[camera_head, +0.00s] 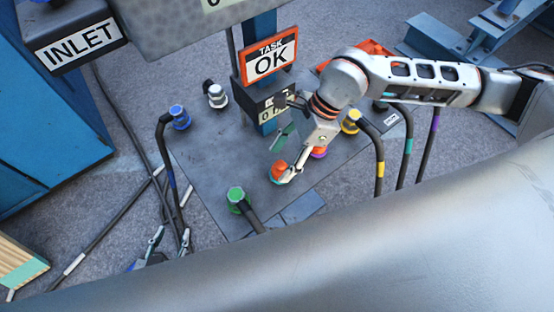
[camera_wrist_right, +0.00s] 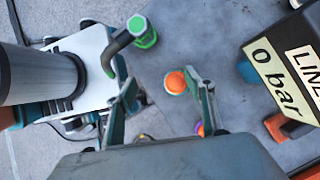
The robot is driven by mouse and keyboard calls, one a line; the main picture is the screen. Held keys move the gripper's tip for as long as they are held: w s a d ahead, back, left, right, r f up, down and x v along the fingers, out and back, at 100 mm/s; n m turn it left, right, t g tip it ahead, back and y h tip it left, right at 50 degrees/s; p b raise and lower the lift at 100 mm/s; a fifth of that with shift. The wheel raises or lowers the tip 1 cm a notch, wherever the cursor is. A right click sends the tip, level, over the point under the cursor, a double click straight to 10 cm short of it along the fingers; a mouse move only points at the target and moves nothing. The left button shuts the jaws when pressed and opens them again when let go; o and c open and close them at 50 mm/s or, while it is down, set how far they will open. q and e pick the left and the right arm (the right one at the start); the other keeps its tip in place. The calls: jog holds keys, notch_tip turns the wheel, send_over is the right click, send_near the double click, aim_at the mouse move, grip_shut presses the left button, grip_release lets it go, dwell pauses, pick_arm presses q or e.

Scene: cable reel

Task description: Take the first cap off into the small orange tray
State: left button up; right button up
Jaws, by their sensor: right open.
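An orange cap (camera_head: 279,171) sits on the grey panel near its front right. It also shows in the right wrist view (camera_wrist_right: 175,82). My right gripper (camera_head: 280,160) is open above the panel, its fingers apart on either side of the cap; I cannot tell if one touches it. A second orange cap with a purple ring (camera_head: 319,152) is partly hidden behind the gripper. An orange tray (camera_head: 374,47) stands at the back, partly hidden by my right arm. My left gripper (camera_head: 171,235) is low at the left, its fingers apart and empty.
A blue connector (camera_head: 180,117), a white one (camera_head: 216,95), a yellow one (camera_head: 351,122) and a green one (camera_head: 237,195) stand on the panel (camera_head: 220,150). Several have cables. A post carries the "TASK OK" sign (camera_head: 269,58). A blue INLET cabinet (camera_head: 60,120) is at left.

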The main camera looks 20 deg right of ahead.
aim_at(282, 163)
jog(key=shift+t+h, duration=0.3)
jog(key=shift+h, duration=0.3)
jog(key=f, duration=0.2)
jog(key=w+f, duration=0.1)
jog(key=f, duration=0.2)
jog(key=w+f+b, duration=0.1)
jog(key=f, duration=0.1)
jog(key=shift+f, duration=0.4)
jog(key=c, duration=1.2)
